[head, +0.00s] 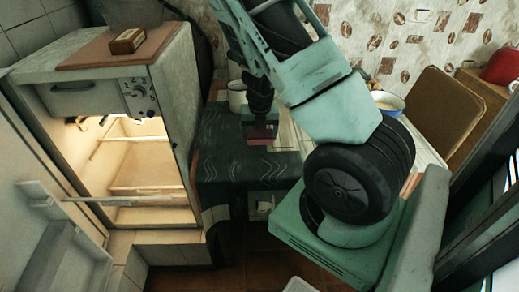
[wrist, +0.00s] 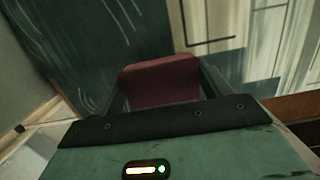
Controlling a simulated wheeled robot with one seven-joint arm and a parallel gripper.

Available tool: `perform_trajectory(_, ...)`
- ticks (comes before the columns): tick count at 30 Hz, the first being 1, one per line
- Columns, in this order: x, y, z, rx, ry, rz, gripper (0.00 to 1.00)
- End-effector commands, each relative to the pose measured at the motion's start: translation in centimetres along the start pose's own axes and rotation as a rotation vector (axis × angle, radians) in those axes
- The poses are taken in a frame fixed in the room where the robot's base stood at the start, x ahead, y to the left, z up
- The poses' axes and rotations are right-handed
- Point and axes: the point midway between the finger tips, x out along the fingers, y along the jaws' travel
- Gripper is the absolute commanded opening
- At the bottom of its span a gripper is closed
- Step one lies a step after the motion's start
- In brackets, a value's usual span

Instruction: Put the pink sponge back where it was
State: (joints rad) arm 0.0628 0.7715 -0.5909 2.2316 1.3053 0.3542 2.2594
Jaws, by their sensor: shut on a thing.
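The pink sponge (wrist: 160,82) is a dull pink-red block between the two fingers of my gripper (wrist: 160,95) in the wrist view. My gripper is shut on it. In the head view, my gripper (head: 261,128) points down over the dark table cover with white wavy lines (head: 235,155), near its right part, and the sponge (head: 259,143) shows small at its tip. I cannot tell whether the sponge touches the surface below. Beyond the sponge, the wrist view shows the dark cover on the left and a pale, striped cloth (wrist: 245,40) on the right.
An enamel mug (head: 237,92) stands behind and left of my gripper. A blue-rimmed bowl (head: 390,101) is at the right, partly behind my arm. A brown chair back (head: 443,112) is at the right.

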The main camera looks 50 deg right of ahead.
Motion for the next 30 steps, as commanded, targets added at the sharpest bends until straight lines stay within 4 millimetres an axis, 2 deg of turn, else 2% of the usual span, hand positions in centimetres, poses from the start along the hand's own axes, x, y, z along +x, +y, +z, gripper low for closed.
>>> perform_trajectory(10, 4.4, 0.0, -0.6, -0.001, 0.001, -0.001, 0.40)
perform_trajectory(24, 5.1, 0.0, -0.7, -0.002, 0.000, 0.000, 0.40)
perform_trajectory(25, 4.9, 0.0, -0.7, -0.003, -0.001, 0.000, 0.85)
perform_trajectory(27, 4.9, 0.0, -0.7, -0.003, 0.000, 0.000, 0.98)
perform_trajectory(30, 4.9, 0.0, -0.7, -0.003, 0.000, 0.000, 0.98)
